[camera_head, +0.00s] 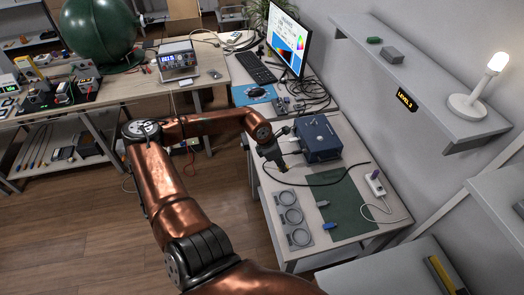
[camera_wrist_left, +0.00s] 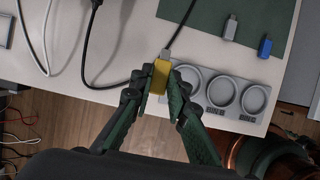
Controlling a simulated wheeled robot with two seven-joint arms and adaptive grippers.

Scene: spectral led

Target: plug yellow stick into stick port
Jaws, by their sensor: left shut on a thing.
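My left gripper (camera_head: 281,166) is shut on the yellow stick (camera_wrist_left: 160,77), held just above the white table (camera_head: 266,187). The stick's metal plug end points out past the fingertips in the left wrist view. A blue box (camera_head: 318,137) stands behind the gripper in the head view. A white socket block (camera_head: 376,186) with a purple stick (camera_head: 375,174) on it lies to the right, by the wall. I cannot tell which opening is the stick port. My right gripper is not in view.
A grey stick (camera_head: 323,204) and a blue stick (camera_head: 329,226) lie by the left edge of a green mat (camera_head: 345,200). A grey tray with round bins (camera_head: 290,215) lies at the table's left edge. A black cable (camera_head: 345,163) crosses the table near the gripper. The mat's middle is clear.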

